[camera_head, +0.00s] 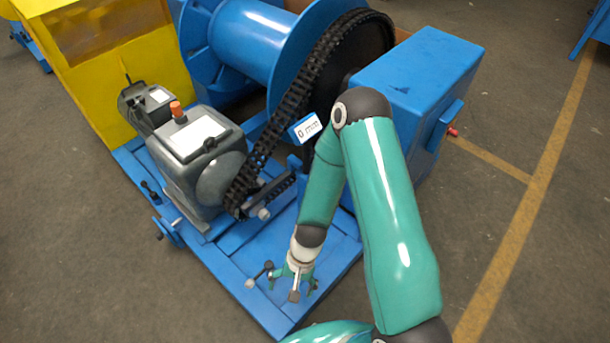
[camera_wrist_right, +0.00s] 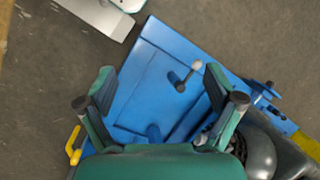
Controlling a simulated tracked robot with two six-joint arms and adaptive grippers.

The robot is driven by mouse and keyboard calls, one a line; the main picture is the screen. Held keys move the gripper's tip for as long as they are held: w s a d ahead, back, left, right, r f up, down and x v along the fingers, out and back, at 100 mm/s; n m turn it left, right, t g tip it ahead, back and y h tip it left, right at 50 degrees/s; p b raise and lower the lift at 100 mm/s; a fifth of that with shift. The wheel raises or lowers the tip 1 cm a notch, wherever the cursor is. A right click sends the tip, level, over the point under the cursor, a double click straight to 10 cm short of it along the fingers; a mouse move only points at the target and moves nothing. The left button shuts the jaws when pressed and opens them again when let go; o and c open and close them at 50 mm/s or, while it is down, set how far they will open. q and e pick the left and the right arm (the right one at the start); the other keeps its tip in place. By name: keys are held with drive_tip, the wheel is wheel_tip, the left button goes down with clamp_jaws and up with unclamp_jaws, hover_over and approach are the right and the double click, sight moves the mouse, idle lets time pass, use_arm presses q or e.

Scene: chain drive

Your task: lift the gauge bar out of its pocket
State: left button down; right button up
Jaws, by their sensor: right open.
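A short dark bar with a pale knob (camera_head: 251,283), which looks like the gauge bar, is at the blue base's near left edge. In the right wrist view the same knob (camera_wrist_right: 196,65) and dark stem (camera_wrist_right: 181,82) stand out from the blue deck, tilted in the picture. I cannot make out the pocket around its foot. My right gripper (camera_head: 292,288) is low over the deck, just right of the bar in the head view. In the wrist view its fingers (camera_wrist_right: 160,95) are wide open and empty, with the bar seen between them and apart from them. My left gripper is not in view.
The blue base (camera_head: 222,268) carries a grey motor (camera_head: 200,150), a black chain (camera_head: 290,100), a blue drum (camera_head: 250,42) and a blue housing (camera_head: 425,70). A small display (camera_head: 306,128) reads 0 mm. A handwheel (camera_head: 168,232) sticks out left. The floor ahead is clear.

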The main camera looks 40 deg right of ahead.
drive_tip(key=w+d+f+m+t+y+b, duration=0.2)
drive_tip(key=w+d+f+m+b, duration=0.2)
drive_tip(key=d+f+m+b, duration=0.4)
drive_tip(key=m+t+h+b, duration=0.4)
drive_tip(key=m+t+b, duration=0.3)
drive_tip(key=m+t, duration=0.75)
approach(304, 170)
drive_tip(key=w+f+m+g+b, duration=0.1)
drive_tip(key=w, duration=0.2)
drive_tip(key=w+f+m, duration=0.1)
drive_tip(key=w, duration=0.2)
drive_tip(key=w+f+m+g+b, duration=0.1)
drive_tip(key=w+f, duration=0.1)
drive_tip(key=w, duration=0.2)
drive_tip(key=shift+g+b, duration=0.35)
drive_tip(key=shift+w+f, duration=0.15)
drive_tip(key=shift+w, duration=0.25)
clamp_jaws()
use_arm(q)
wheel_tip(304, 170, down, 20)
use_arm(e)
drive_tip(key=shift+w+d+r, duration=0.1)
drive_tip(key=shift+r, duration=0.15)
